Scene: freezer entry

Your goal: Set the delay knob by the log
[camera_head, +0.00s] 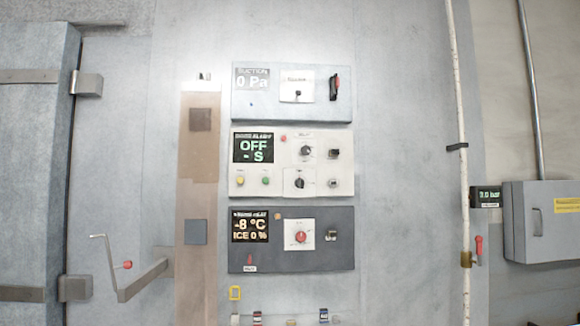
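The middle white panel (273,189) on the wall has a screen (253,148) that reads "OFF" and "- S". It carries a black knob (306,151) under a small label too blurred to read surely, perhaps the delay knob. A second black knob (299,184) sits below it on a white plate. The pointer settings are too small to read. I cannot make out a written log in this view. My gripper is not in view.
Above is a grey suction panel (310,113) reading 0 Pa; below, a dark panel (270,262) reads -8 °C, ICE 0 %, with a red knob (301,237). A crank-shaped metal bar (140,282) juts out at left. A pipe (459,130) and grey box (540,222) stand right.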

